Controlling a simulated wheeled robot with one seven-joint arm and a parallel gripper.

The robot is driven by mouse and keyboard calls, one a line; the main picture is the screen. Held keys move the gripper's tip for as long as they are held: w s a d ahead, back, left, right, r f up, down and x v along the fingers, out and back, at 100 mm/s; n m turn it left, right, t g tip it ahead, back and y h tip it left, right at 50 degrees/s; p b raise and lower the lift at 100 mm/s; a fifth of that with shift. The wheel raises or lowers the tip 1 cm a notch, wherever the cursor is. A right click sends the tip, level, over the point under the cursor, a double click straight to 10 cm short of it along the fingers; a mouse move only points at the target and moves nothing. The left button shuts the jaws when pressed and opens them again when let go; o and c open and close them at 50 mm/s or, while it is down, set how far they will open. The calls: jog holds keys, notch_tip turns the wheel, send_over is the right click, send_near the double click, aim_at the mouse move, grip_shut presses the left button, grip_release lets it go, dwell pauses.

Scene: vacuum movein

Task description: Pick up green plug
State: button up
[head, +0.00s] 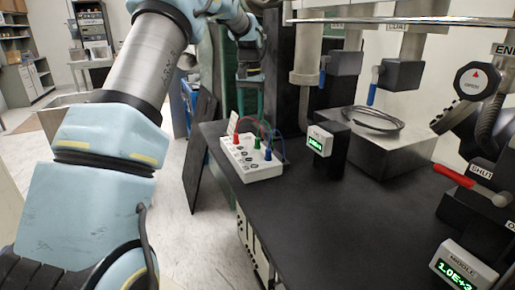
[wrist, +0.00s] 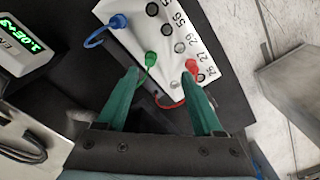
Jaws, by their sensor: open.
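The green plug (head: 257,142) stands in a white socket box (head: 262,171) on the black bench, between the red plug (head: 236,138) and the blue plug (head: 268,153). In the wrist view the green plug (wrist: 151,58) shows beyond and between my fingertips, with a green wire looping from it. My gripper (wrist: 161,75) is open and empty, its two green fingers pointing toward the box. The red plug (wrist: 191,66) is close to the right fingertip; I cannot tell whether they touch. The blue plug (wrist: 119,20) is farther off at upper left. In the head view my gripper (head: 250,103) hangs above the box.
Thin wires arc behind the plugs. A green-lit display (head: 320,140) stands right of the box, and a coiled black cable (head: 372,119) lies on a metal block behind it. Valves and pipes fill the right. The bench's front centre (head: 330,210) is bare.

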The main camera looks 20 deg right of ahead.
jog(key=d, duration=0.2)
jog(key=p, duration=0.1)
send_over(258, 139)
jog(key=f, duration=0.5)
jog(key=shift+w+a+f, duration=0.2)
jog(key=shift+w, duration=0.2)
jog(key=shift+s+d+f+p, duration=0.15)
jog(key=shift+f+p, duration=1.05)
jog(key=shift+f, duration=1.5)
jog(key=shift+c, duration=0.2)
grip_shut()
